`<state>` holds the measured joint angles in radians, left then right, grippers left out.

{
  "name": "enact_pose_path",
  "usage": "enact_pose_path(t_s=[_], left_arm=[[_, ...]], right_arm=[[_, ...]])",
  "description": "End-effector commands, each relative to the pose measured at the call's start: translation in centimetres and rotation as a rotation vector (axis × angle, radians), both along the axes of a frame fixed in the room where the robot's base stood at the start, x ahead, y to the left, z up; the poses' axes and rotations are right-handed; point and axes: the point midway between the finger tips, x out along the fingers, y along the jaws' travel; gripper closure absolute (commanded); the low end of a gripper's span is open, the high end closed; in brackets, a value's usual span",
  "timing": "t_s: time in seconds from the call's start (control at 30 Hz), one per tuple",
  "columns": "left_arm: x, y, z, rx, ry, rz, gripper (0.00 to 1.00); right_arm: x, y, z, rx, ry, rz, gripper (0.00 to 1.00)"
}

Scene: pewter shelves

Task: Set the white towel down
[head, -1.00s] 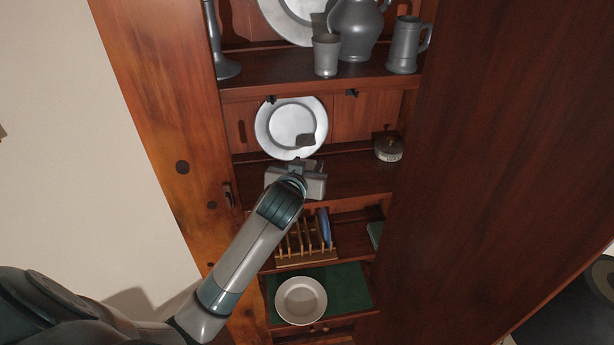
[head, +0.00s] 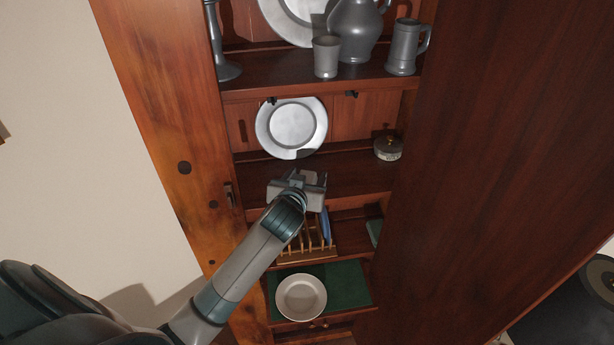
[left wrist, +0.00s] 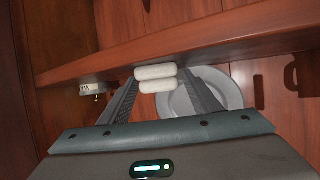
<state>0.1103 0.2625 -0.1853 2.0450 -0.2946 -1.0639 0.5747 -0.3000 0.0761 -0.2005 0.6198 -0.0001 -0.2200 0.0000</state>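The white towel (left wrist: 156,79) is a small folded bundle with two rounded layers, between the fingertips of my left gripper (left wrist: 157,82) in the left wrist view. Both fingers meet its sides, so the gripper looks shut on it. In the head view my left gripper (head: 307,179) is in front of the middle shelf (head: 355,173), below the standing plate, and hides the towel. In the upside-down wrist view the towel overlaps the shelf board. I cannot tell whether it touches the shelf. My right gripper is not in view.
A pewter plate (head: 291,128) stands at the back of the middle shelf, with a small round tin (head: 388,148) at right. Above are a cup (head: 326,56), a jug and a tankard. Below are a wooden rack (head: 306,249) and a pale plate (head: 301,297) on green cloth.

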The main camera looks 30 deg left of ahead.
Motion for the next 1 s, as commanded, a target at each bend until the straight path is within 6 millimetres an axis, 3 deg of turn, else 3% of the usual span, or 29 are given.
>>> enact_pose_path(t_s=[0.47, 1.0], left_arm=[[-0.8, -0.3, 0.5, 0.0, -0.002, -0.001, 0.43], [-8.0, -2.1, 3.5, -0.002, -0.002, 0.0, 0.43]], right_arm=[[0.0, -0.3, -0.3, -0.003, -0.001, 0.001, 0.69], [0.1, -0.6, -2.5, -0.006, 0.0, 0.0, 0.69]])
